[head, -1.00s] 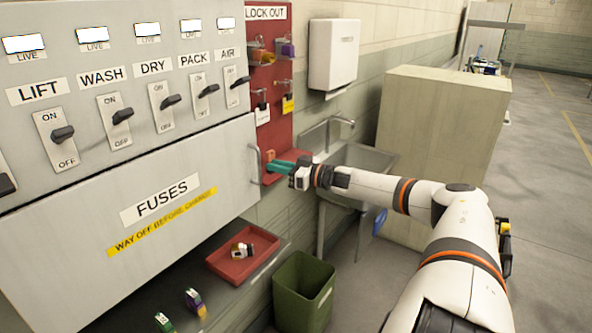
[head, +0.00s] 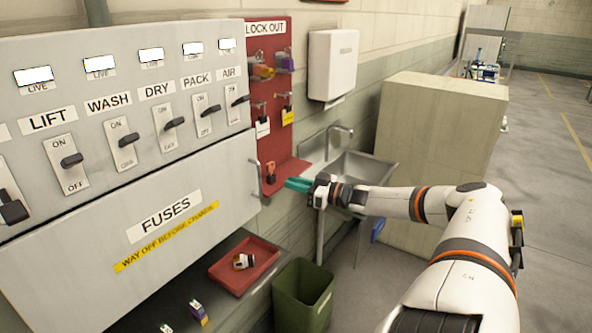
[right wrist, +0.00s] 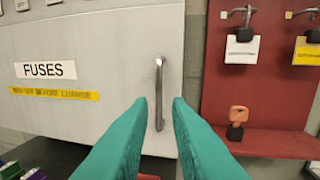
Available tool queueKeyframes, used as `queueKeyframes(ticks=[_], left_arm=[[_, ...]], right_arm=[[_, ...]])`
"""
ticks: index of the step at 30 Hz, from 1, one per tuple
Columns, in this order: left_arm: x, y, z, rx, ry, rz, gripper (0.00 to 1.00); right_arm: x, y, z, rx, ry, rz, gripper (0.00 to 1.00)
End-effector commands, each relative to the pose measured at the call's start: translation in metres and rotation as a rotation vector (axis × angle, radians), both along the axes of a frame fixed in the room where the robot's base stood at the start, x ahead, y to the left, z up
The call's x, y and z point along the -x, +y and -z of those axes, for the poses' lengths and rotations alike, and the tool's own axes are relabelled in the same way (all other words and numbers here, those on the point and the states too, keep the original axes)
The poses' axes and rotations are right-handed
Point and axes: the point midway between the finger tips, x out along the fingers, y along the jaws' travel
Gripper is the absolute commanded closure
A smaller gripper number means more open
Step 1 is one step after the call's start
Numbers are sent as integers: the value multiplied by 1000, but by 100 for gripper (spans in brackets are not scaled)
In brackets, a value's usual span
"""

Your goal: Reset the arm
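My right arm reaches in from the right in the head view. Its gripper (head: 298,184) is in front of the red lock-out board, at the right of the fuse panel's handle. In the right wrist view its two teal fingers (right wrist: 160,104) are apart with nothing held between them. The metal handle (right wrist: 159,92) of the fuse panel shows beyond the gap between the fingers. My left gripper is not in view.
An orange key with a black base (right wrist: 237,122) stands on the red board's shelf (right wrist: 270,143). A grey sink (head: 365,166) and a green bin (head: 303,292) are close to my right arm. A red tray (head: 226,272) sits below the fuse panel (head: 190,240).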

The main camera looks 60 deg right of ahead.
Motion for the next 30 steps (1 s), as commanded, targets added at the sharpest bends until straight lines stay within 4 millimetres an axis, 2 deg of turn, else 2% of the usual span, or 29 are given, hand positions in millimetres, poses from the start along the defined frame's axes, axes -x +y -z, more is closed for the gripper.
queueKeyframes(ticks=[13, 17, 20, 23, 24, 26, 27, 29, 30], left_arm=[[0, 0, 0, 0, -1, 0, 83], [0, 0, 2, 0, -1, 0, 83], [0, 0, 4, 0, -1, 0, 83], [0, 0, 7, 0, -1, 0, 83], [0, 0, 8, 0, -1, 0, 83], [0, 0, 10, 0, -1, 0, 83], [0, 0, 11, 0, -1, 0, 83], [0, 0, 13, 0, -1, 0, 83], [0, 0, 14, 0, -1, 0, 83]], right_arm=[[0, 0, 1, -1, 1, 1, 83], [8, -8, 20, 5, 21, 35, 83], [25, -22, 64, 23, 74, 110, 83], [53, -35, 128, 52, 161, 207, 83], [66, -38, 157, 66, 203, 244, 83], [86, -39, 199, 84, 270, 293, 83], [100, -37, 227, 94, 317, 321, 83], [121, -31, 268, 111, 388, 357, 83], [135, -26, 294, 123, 437, 377, 83]])
